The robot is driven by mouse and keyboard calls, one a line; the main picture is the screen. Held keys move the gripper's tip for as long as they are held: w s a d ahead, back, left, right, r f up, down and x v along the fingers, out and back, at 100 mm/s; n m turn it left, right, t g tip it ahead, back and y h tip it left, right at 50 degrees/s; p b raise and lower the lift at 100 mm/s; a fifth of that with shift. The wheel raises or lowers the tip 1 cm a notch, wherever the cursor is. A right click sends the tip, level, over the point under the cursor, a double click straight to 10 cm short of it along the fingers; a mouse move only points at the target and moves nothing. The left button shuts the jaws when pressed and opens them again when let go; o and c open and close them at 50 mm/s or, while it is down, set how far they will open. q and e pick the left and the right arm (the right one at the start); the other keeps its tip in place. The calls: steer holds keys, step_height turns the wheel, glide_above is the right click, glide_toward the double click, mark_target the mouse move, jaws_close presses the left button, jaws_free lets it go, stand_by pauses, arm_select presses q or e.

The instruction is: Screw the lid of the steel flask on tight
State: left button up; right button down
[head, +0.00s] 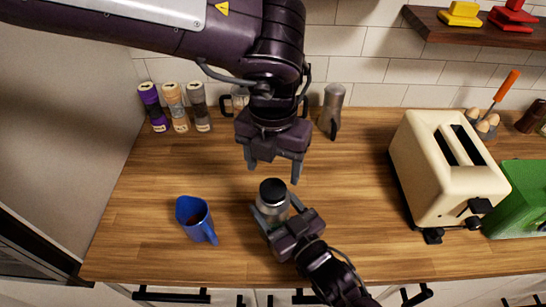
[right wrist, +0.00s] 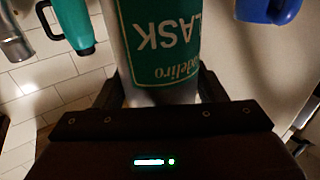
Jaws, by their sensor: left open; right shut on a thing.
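The steel flask (head: 273,209) stands upright on the wooden counter. Its black lid (head: 272,190) sits on top; I cannot tell how tight it is. My right gripper (head: 272,213) is shut around the flask's body from the front right. In the right wrist view the flask (right wrist: 125,50) shows a green label with white lettering between the fingers, and its lid is out of that frame. My left gripper (head: 271,172) points down from above, open and empty, its fingertips a little above and behind the lid, not touching it.
A blue jug (head: 196,220) stands left of the flask. A cream toaster (head: 446,165) and a green box (head: 524,195) are at right. Several spice jars (head: 174,106) and a steel pitcher (head: 332,108) stand along the wall. Counter around the flask is clear.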

mark_target(273, 187)
arm_select(q)
step_height(273, 187, down, 7)
steer(key=shift+r, duration=0.15)
steer(key=shift+c, duration=0.2)
steer(key=c, duration=0.9)
steer(key=m, duration=0.6)
steer(key=shift+a, duration=0.1)
steer(key=shift+c, duration=0.2)
steer(key=m, duration=0.4)
steer(key=shift+m, duration=0.3)
steer(key=m, duration=0.3)
steer(key=shift+m, duration=0.3)
steer(key=shift+w, duration=0.1)
steer(key=o, duration=1.1)
